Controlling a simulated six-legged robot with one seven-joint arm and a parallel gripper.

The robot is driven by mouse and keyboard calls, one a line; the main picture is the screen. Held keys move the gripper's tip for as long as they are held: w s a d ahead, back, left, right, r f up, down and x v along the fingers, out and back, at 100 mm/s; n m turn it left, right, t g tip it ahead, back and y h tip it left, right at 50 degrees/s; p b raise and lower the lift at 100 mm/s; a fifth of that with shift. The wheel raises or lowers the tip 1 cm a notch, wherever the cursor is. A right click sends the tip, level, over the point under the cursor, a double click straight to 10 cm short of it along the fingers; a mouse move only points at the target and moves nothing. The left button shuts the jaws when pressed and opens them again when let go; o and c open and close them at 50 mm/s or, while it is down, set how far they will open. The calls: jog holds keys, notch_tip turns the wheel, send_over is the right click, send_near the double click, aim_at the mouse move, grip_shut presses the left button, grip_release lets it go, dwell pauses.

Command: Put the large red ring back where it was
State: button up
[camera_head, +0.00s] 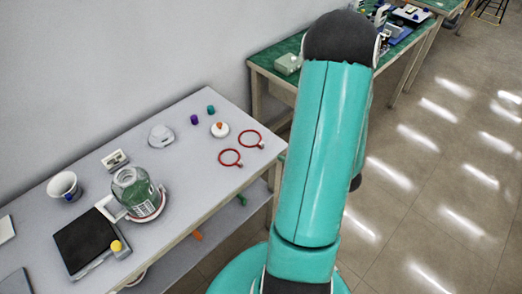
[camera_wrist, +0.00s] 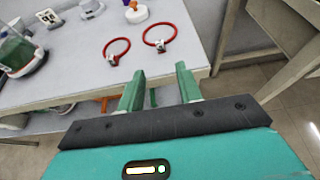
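Two thin red rings lie flat, apart from each other, at the right end of the grey table. Each has a small metal clamp. I cannot tell surely which is the large one. My gripper (camera_wrist: 160,84) is open and empty, its fingers apart just off the table's front edge, short of both rings. My arm hides it in the head view.
The grey table (camera_head: 200,190) also holds a green-liquid jar (camera_head: 140,192), a black-topped scale (camera_head: 83,240), a white cup (camera_head: 64,185) and an orange-topped white piece (camera_head: 219,130). A green bench (camera_head: 285,58) stands behind.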

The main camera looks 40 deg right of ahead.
jog(key=w+a+r+n+g+y, duration=0.35)
jog(key=a+r+n, duration=0.25)
jog(key=a+n, duration=0.4)
jog(key=w+a+r+n+g+y, duration=0.2)
jog(key=a+r+n+g+y, duration=0.4)
jog(key=a, duration=0.6)
jog(key=s+a+r+n+h, duration=0.3)
jog(key=a+r+n+h, duration=0.1)
jog(key=r+n, duration=0.3)
jog(key=s+a+r+n+t+h, duration=0.1)
jog(key=s+a+r+n+h, duration=0.2)
jog(key=n, duration=0.9)
notch_tip(320, 180, up, 4)
jog(key=a+h, duration=0.1)
jog(key=h, duration=0.2)
jog(key=shift+f+n, duration=0.15)
jog(key=shift+n, duration=0.15)
jog(key=shift+s+t, duration=0.15)
jog(key=shift+t, duration=0.1)
